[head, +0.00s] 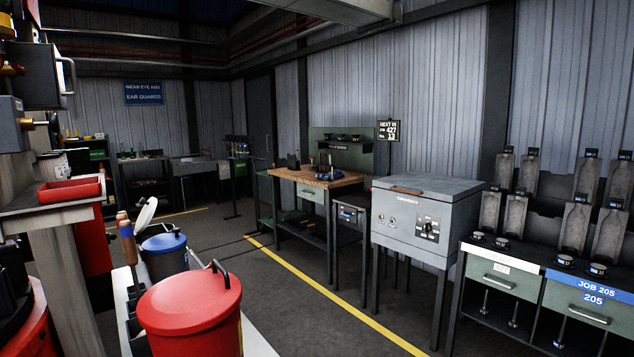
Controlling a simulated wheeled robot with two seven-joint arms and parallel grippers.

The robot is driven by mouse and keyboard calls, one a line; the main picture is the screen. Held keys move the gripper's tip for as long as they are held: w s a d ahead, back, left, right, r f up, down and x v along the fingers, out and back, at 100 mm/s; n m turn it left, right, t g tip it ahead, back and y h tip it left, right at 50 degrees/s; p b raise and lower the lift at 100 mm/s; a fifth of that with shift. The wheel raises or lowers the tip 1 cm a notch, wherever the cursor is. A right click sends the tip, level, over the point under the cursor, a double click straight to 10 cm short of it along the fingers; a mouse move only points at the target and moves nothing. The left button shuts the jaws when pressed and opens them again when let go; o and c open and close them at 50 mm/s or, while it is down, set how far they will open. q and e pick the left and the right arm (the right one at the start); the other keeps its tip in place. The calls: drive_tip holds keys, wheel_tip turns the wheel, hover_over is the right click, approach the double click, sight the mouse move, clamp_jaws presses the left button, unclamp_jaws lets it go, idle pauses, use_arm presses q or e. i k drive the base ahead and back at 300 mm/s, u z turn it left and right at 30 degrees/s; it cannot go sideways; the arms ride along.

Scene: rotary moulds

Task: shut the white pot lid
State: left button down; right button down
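A white lid (146,214) stands tilted up, raised and open, behind the blue-lidded pot, left of the picture's middle. The body of its pot is mostly hidden behind the blue-lidded pot and a wooden-handled tool. Neither of my grippers shows in the head view.
A blue-lidded pot (165,262) and a larger red pot (190,315) with a black handle stand nearer, on a pale bench. A wooden-handled tool (127,243) stands upright beside them. A grey cabinet (420,225) stands right. The floor with the yellow line (330,294) is clear.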

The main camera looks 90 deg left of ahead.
sight(147, 213)
drive_tip(key=i, duration=0.65)
drive_tip(key=u, duration=1.95)
drive_tip(key=i, duration=2.55)
drive_tip(key=u, duration=1.75)
drive_tip(key=i, duration=3.25)
drive_tip(key=u, duration=2.55)
